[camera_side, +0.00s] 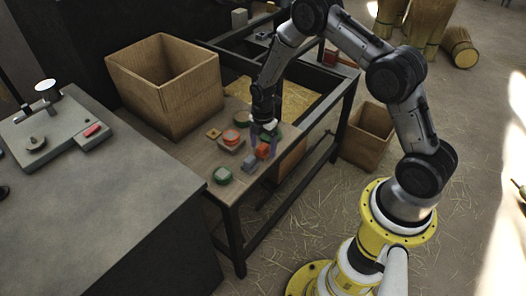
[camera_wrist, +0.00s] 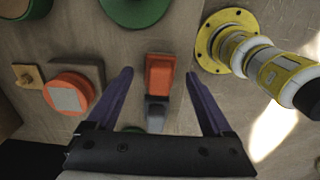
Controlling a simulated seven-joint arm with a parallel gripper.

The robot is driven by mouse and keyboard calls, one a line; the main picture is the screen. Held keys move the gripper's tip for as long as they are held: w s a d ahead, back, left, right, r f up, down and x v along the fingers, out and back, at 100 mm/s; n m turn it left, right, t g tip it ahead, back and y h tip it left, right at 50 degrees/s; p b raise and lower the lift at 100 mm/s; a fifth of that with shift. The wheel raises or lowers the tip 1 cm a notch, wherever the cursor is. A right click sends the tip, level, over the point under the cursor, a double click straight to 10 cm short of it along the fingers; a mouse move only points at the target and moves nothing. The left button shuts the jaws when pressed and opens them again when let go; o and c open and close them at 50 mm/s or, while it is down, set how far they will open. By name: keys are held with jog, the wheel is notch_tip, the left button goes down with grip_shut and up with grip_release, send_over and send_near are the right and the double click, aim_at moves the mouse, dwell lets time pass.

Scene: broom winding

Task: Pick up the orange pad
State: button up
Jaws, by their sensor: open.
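An orange rectangular pad (camera_wrist: 159,70) lies between the two purple fingers of my gripper (camera_wrist: 158,75) in the wrist view, with a gap on each side. In the side view the orange pad (camera_side: 263,151) shows near the edge of the wooden bench, just under my gripper (camera_side: 264,128). My gripper is open, empty and pointing down. A small grey block (camera_wrist: 156,112) sits right beside the pad; I cannot tell if they touch. It also shows in the side view (camera_side: 249,163).
A round orange piece (camera_wrist: 70,92) on a wooden block lies left of the fingers. A green round piece (camera_side: 222,175) lies near the bench's front. A large wooden box (camera_side: 165,85) stands behind on the left. A dark frame bounds the bench on the right.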

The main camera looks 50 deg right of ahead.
jog(key=shift+f, duration=0.75)
grip_shut()
jog(key=shift+r, duration=0.1)
jog(key=shift+r, duration=0.5)
jog(key=s+a+r, duration=0.2)
jog(key=s+r, duration=1)
jog(key=s, duration=0.2)
jog(key=shift+a, duration=0.1)
